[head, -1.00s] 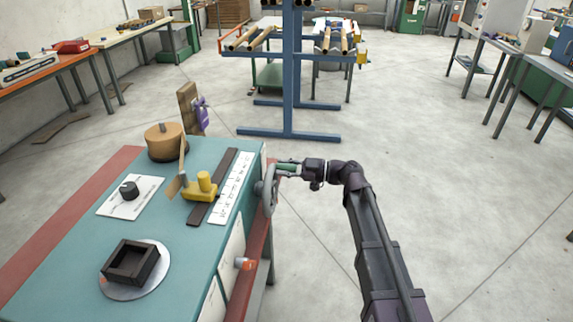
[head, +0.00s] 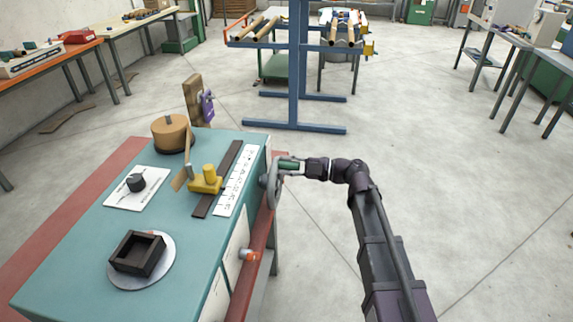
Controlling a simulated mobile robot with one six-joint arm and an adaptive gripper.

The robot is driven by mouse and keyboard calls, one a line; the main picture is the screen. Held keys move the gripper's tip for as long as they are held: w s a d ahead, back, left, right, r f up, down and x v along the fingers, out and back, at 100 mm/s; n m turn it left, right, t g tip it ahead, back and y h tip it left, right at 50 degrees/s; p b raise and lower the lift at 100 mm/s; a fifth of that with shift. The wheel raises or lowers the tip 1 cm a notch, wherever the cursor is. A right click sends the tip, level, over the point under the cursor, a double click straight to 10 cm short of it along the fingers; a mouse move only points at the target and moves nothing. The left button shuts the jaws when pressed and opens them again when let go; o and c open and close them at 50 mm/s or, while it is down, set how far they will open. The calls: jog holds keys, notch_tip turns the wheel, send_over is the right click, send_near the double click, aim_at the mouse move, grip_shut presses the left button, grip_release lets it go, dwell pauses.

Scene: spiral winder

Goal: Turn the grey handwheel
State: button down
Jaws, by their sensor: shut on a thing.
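The grey handwheel (head: 274,188) stands upright on the right side of the teal-topped winder bench (head: 85,250), seen nearly edge-on in the head view. My gripper (head: 285,166) reaches in from the right at the top of the wheel. It is shut on the handwheel at its upper rim, by a green part. The fingertips are small here, and the exact grip is hard to make out. My arm comes up from the lower right.
On the bench are a yellow block (head: 206,181), a white scale strip (head: 234,182), a black knob (head: 136,182), a wooden spool (head: 171,133) and a dark square box (head: 139,254). A blue rack (head: 297,75) stands behind. Floor to the right is clear.

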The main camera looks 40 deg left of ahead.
jog(key=shift+a, duration=0.1)
jog(key=shift+c, duration=2.1)
grip_release()
jog(key=shift+a, duration=0.1)
jog(key=shift+d, duration=0.2)
jog(key=v, duration=1.2)
jog(key=shift+s, duration=0.1)
